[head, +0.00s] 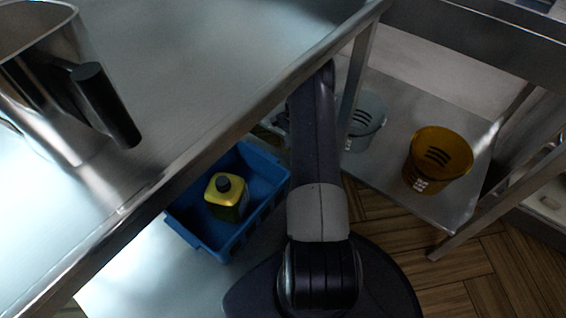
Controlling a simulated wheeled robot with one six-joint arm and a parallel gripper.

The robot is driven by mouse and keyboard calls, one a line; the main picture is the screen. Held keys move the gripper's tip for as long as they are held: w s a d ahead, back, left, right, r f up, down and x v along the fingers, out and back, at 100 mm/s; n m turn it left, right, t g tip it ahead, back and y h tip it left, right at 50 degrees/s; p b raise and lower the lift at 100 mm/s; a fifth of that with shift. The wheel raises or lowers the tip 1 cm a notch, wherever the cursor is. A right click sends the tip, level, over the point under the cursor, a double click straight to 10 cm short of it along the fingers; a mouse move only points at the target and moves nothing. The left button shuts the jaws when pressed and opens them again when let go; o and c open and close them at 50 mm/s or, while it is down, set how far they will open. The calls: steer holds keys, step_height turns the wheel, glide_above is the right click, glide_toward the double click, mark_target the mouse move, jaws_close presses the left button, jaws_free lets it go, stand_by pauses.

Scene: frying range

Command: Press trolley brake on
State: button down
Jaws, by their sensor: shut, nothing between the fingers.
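A steel trolley or table with a flat top (190,95) fills the left half of the head view. I cannot tell for sure which of the steel units is the trolley. No brake pedal or caster can be made out. My arm reaches away from me past the right edge of this top, towards the gap between the two steel units. My gripper cannot be made out; the far end of the arm is lost near the table edge.
A steel pot (50,75) with a black handle stands on the left top. Below, a blue crate (215,245) holds a yellow-topped bottle (226,197). A lower shelf (405,100) at right carries an amber bucket (437,160) and a clear grey one (365,118). Wooden floor (480,270) shows at lower right.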

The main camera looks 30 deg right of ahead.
steer(key=shift+b+x, duration=0.95)
steer(key=shift+x, duration=2.5)
